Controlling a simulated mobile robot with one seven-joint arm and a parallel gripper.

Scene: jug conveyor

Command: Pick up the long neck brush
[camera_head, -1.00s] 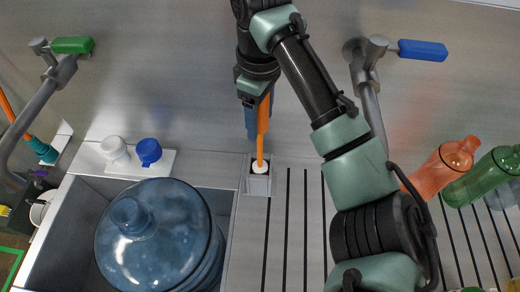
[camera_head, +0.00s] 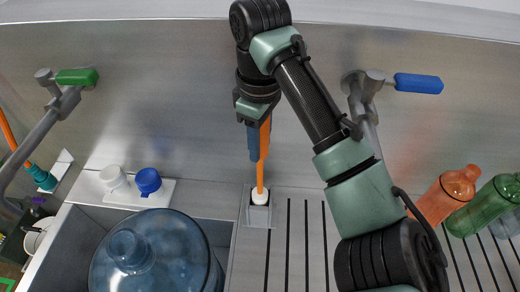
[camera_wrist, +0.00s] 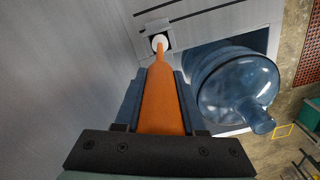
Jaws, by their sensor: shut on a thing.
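The long neck brush (camera_head: 261,172) has an orange handle and a white head. It stands upright with its head in a small grey holder (camera_head: 257,216) on the counter. My gripper (camera_head: 259,143) is shut on the upper part of the orange handle. The wrist view shows the handle (camera_wrist: 163,103) between the two blue-grey fingers, with the white head (camera_wrist: 160,43) at the holder beyond. The bristle end inside the holder is hidden.
A white and a blue cap sit on a white plate (camera_head: 124,198). Taps with green (camera_head: 77,76) and blue (camera_head: 418,83) handles flank my arm.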

